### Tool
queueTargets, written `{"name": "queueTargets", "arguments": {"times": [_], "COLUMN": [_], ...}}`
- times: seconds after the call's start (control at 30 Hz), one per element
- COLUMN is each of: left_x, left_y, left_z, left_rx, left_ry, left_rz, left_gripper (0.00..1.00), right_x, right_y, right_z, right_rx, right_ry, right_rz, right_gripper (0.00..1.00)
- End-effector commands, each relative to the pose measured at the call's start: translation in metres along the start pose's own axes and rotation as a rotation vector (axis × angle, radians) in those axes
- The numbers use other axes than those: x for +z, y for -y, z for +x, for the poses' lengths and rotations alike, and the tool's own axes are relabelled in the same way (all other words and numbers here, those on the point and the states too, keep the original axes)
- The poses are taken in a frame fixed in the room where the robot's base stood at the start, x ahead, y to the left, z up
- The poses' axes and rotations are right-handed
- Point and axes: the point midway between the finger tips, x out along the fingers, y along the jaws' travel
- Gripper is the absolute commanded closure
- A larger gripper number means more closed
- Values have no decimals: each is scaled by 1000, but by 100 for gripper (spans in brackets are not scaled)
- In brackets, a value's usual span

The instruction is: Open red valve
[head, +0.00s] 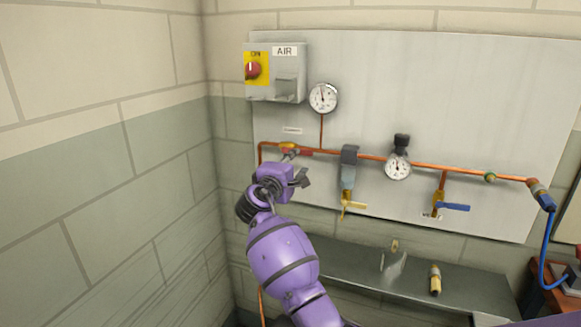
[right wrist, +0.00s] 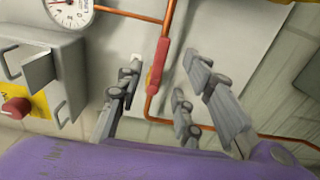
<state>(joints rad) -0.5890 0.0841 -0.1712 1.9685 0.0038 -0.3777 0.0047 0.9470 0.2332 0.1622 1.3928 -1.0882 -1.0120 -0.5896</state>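The red valve handle (head: 300,150) is on the copper pipe at the left part of the wall panel, beside a yellow brass body. My right gripper (head: 290,156) is up at the valve, partly covering it in the head view. In the right wrist view the red handle (right wrist: 158,65) lies along the pipe, between the two spread fingers of my right gripper (right wrist: 162,84). The fingers are open, with a gap on each side of the handle. I cannot tell how deep the handle sits between them. My left gripper is not in view.
Above the valve are a grey AIR switch box (head: 274,72) with a red knob and a round gauge (head: 323,97). To the right are a filter unit (head: 348,170), a regulator gauge (head: 397,166) and a blue-handled valve (head: 453,207). A grey shelf (head: 345,262) juts out below.

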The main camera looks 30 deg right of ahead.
Motion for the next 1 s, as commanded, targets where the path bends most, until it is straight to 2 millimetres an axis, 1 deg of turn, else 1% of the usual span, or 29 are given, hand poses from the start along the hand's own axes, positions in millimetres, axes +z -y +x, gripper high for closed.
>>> {"name": "queueTargets", "arguments": {"times": [0.03,0.1,0.23,0.83,0.87,0.93,0.97,1.0], "left_x": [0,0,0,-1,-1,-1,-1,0], "left_y": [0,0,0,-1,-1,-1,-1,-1], "left_z": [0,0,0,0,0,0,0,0], "left_rx": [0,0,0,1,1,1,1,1], "left_ry": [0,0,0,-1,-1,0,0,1], "left_rz": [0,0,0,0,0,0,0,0], "left_gripper": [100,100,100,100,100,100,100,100], "right_x": [0,0,0,-1,-3,-17,-25,-37], "right_y": [0,0,-1,-1,-2,-4,-8,-13], "right_z": [-8,-17,-26,-27,-27,-29,-32,-38], "right_rx": [0,1,1,3,6,1,-1,-5], "right_ry": [-1,0,0,-3,-12,-73,-109,-160], "right_rz": [2,0,0,16,33,116,161,222], "right_gripper": [66,66,66,66,66,66,66,66]}}
